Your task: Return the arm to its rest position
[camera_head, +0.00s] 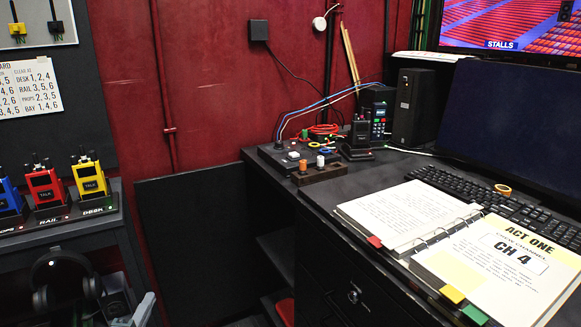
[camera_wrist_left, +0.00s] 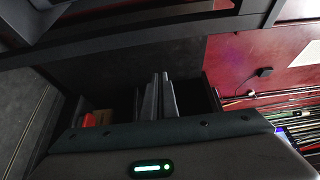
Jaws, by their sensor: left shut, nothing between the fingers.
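My left gripper (camera_head: 143,311) shows at the bottom left of the head view, only partly in frame. It is low, beside the left shelf and apart from the desk. In the left wrist view its two grey fingers (camera_wrist_left: 160,98) stand close together, shut with nothing between them. My right gripper is in neither view. The black button box (camera_head: 278,155) with small coloured buttons sits at the desk's far left corner, well away from my left gripper.
The left shelf holds blue, red (camera_head: 43,187) and yellow (camera_head: 89,176) radios, with headphones (camera_head: 62,282) below. The black desk (camera_head: 318,192) carries an open binder (camera_head: 400,218), a keyboard (camera_head: 455,188) and a monitor. A dark panel (camera_head: 190,240) stands between shelf and desk.

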